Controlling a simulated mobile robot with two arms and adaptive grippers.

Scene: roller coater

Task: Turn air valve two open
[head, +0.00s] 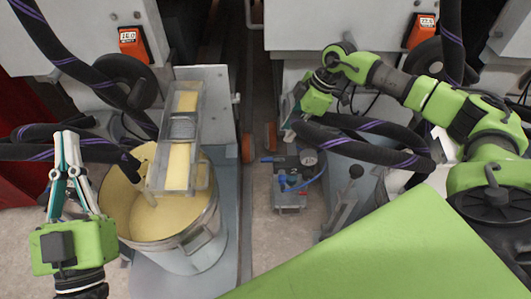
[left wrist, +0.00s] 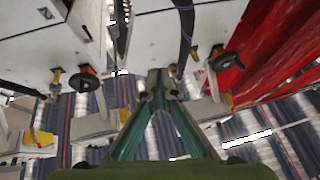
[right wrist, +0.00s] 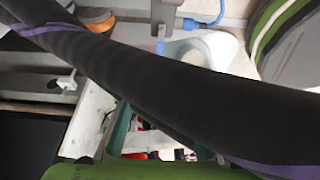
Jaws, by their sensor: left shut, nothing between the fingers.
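My left gripper (head: 67,137) is raised at the left of the head view, fingers pointing up, left of the bucket. It is shut and empty; its fingers (left wrist: 158,82) meet in the left wrist view. In that view, one dark round knob with a brass fitting (left wrist: 84,78) is left of the fingertips and another (left wrist: 222,60) is to their right, both apart from them. I cannot tell which is air valve two. My right gripper (head: 292,112) is near the right machine. A black hose hides its fingertips in the right wrist view, so its opening is unclear.
A bucket of yellow liquid (head: 205,232) stands below a metal trough (head: 197,130). Black hoses with purple stripes (head: 365,128) cross near my right arm. A small pump with a gauge and blue tubing (head: 290,190) is on the floor between the machines.

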